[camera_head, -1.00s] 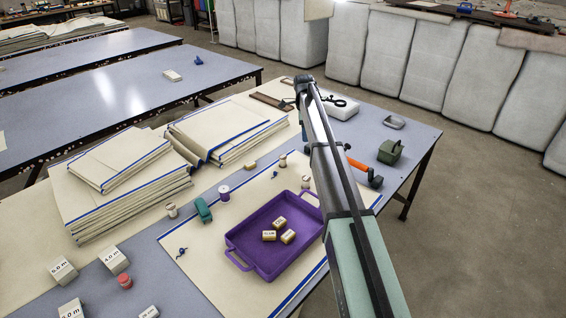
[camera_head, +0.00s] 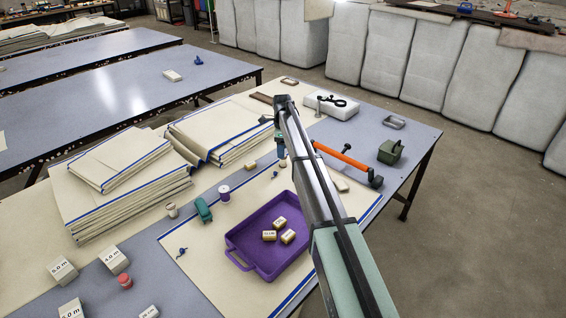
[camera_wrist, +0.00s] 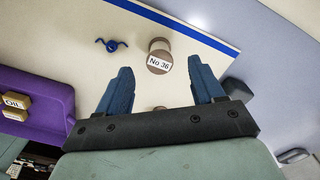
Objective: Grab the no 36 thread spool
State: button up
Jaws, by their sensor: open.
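The spool labelled No 36 (camera_wrist: 158,62) is tan-brown with a white label and stands on the cream cloth (camera_wrist: 75,20) in the wrist view. My gripper (camera_wrist: 160,70) is open, with blue fingers spread left and right. The spool shows in the gap just ahead of the fingertips, apart from them. In the head view, my gripper (camera_head: 280,135) is over the cloth near its far edge. A small spool (camera_head: 283,163) shows just below it, partly hidden, its label unreadable.
A small blue twisted piece (camera_wrist: 111,45) lies left of the spool. The purple tray (camera_head: 236,243) with small labelled blocks is nearer. A purple spool (camera_head: 224,193), a green item (camera_head: 203,210) and stacked cloths (camera_head: 125,200) are left. An orange-handled tool (camera_head: 340,158) lies right.

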aim_at(283, 161)
jog(key=shift+s+f, duration=0.1)
jog(key=shift+f, duration=2.7)
jog(key=c, duration=1.1)
